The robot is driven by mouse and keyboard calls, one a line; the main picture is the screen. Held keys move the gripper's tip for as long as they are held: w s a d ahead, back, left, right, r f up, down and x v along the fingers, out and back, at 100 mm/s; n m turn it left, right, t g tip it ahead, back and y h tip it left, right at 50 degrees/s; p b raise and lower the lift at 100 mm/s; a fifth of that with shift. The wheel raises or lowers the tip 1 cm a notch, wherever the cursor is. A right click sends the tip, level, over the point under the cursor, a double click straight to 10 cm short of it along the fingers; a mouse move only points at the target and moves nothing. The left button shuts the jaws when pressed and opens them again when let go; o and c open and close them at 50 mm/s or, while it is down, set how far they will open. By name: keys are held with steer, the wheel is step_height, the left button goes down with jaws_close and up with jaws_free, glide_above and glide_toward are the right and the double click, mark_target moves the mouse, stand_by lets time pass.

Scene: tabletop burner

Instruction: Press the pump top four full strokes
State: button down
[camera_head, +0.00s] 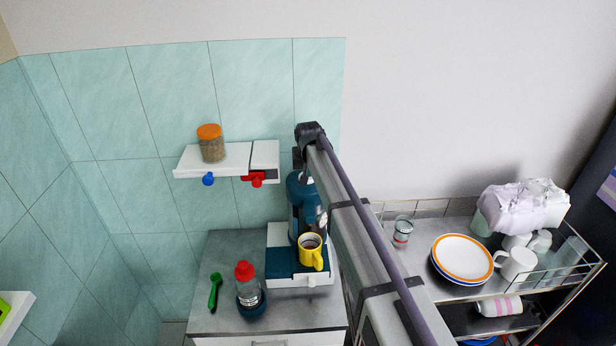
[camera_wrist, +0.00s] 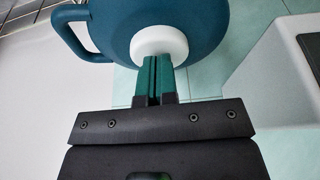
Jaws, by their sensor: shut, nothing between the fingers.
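A teal pump pot (camera_head: 302,190) with a handle stands on a white and teal base, and its upper part is partly behind my arm. In the wrist view the pot's teal lid (camera_wrist: 205,25) fills the top, with the round white pump top (camera_wrist: 160,41) in its middle. My gripper (camera_wrist: 152,60) is shut and empty, its teal fingertips right at the pump top's near edge. I cannot tell whether they touch it. In the head view my gripper (camera_head: 298,160) points down over the pot. A yellow mug (camera_head: 311,251) with dark contents stands in front of the pot.
A wall shelf (camera_head: 225,160) with an orange-lidded jar (camera_head: 210,143) is close on the left. A red-capped bottle (camera_head: 248,285) and a green utensil (camera_head: 215,291) are on the counter (camera_head: 215,250). A metal cart with plates (camera_head: 461,258) and cups stands at right.

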steer(key=shift+r+p, duration=1.35)
steer(key=shift+r, duration=0.05)
steer(key=shift+f, duration=0.2)
steer(key=shift+f+b, duration=1.15)
steer(key=shift+b, duration=0.2)
steer(key=shift+r+p, duration=1.25)
